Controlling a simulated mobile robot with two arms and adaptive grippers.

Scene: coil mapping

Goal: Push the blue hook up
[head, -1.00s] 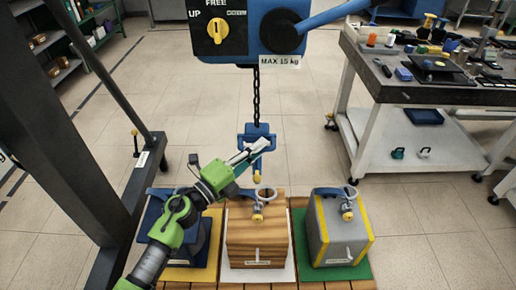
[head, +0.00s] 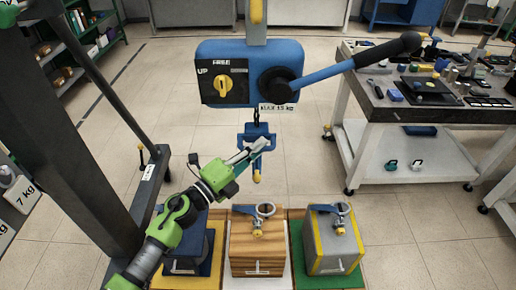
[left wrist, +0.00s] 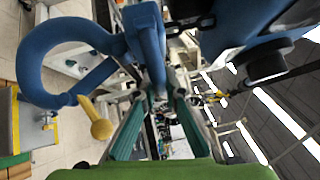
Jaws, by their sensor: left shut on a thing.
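The blue hook (head: 246,140) hangs on a short visible length of chain below the blue hoist (head: 235,72). A yellow tip (head: 257,178) shows at its lower end. In the left wrist view the curved blue hook (left wrist: 32,62) fills the left side, with a yellow round-ended piece (left wrist: 100,128). My right gripper is not in view.
Below the hook stand a blue weight (head: 190,245), a wooden weight (head: 257,250) and a grey-yellow weight (head: 333,245). A dark frame post (head: 75,130) stands left. The hoist's lever (head: 345,72) extends right. A tool table (head: 440,108) stands at right.

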